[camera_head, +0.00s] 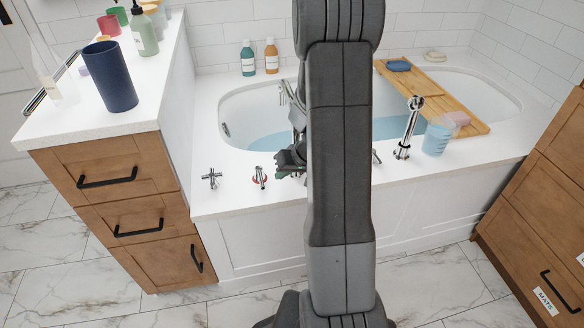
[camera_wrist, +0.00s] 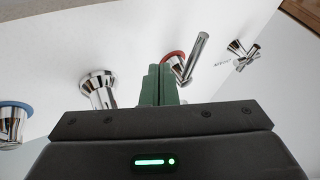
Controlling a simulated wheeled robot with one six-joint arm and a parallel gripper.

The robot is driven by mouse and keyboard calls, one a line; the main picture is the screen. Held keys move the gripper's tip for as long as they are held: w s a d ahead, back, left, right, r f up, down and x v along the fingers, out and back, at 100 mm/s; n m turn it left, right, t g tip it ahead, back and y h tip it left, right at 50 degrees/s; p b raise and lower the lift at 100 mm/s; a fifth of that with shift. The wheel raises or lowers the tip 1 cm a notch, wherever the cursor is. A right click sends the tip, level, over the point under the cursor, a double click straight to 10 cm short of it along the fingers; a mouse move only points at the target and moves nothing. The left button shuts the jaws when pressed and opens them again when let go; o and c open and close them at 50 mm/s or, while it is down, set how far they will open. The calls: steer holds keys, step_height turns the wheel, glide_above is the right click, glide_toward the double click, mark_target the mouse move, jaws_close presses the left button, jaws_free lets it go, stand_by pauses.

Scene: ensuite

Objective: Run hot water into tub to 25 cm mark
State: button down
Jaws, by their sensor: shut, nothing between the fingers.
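The white bathtub (camera_head: 232,108) is set in a white deck and holds bluish water. A level mark cannot be made out. The chrome lever with a red ring (camera_head: 260,177) stands on the front deck; in the wrist view the red-ringed lever (camera_wrist: 182,66) is just beyond and right of my fingertips, with its handle tilted up to the right. My gripper (camera_head: 284,162) is shut and empty, right of that lever; its green fingers (camera_wrist: 160,85) are pressed together. A chrome base (camera_wrist: 98,88) and a blue-ringed fitting (camera_wrist: 12,122) show to the left. My arm hides the middle of the tub.
A cross handle (camera_head: 212,178) stands left of the lever. A hand shower (camera_head: 410,125) and a blue cup (camera_head: 437,137) are on the right deck. A wooden tray (camera_head: 425,85) spans the tub. A counter with a dark blue tumbler (camera_head: 109,77) is at left.

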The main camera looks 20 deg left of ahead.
mark_target(262, 184)
steer(key=shift+s+a+f, duration=0.1)
steer(key=shift+s+a, duration=0.35)
steer(key=shift+a, duration=0.25)
steer(key=shift+s+a+f, duration=0.1)
steer(key=shift+s+a, duration=0.35)
steer(key=shift+a, duration=0.2)
